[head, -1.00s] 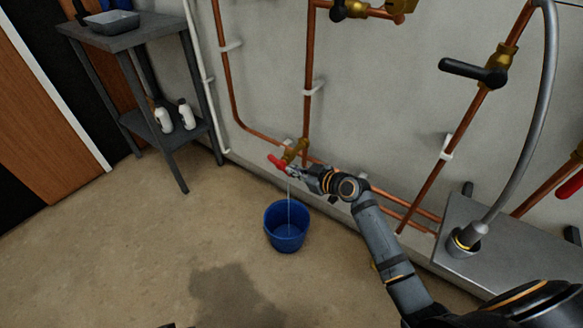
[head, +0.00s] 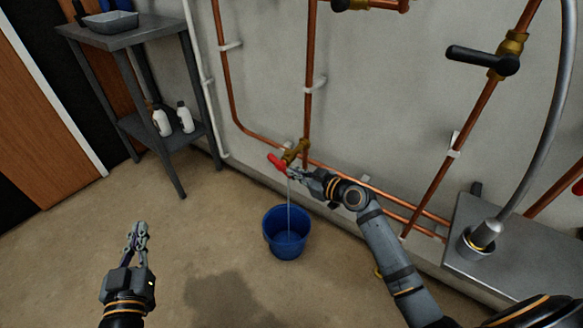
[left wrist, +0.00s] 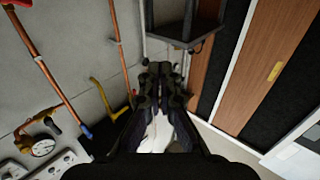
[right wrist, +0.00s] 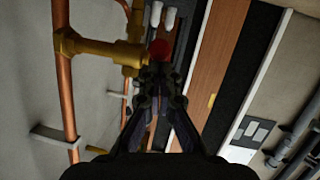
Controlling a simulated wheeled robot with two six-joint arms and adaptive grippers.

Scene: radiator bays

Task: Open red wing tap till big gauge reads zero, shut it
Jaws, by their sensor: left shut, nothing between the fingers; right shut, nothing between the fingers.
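The red wing tap (head: 278,162) sits on a brass fitting (head: 296,149) on the low copper pipe. A thin stream of water runs from it into the blue bucket (head: 270,235) below. My right gripper (head: 291,173) is shut and empty, right beside the tap's red handle; I cannot tell if they touch. In the right wrist view the red handle (right wrist: 160,48) shows just beyond the fingertips. My left gripper (head: 139,232) is shut and empty over the floor at the left. A round white gauge (left wrist: 42,147) shows in the left wrist view; its reading is too small to tell.
A black-handled valve (head: 482,59) is on a pipe at right. A grey side table (head: 120,42) with a tray and white bottles stands at back left. The floor around the bucket is open, with a dark patch.

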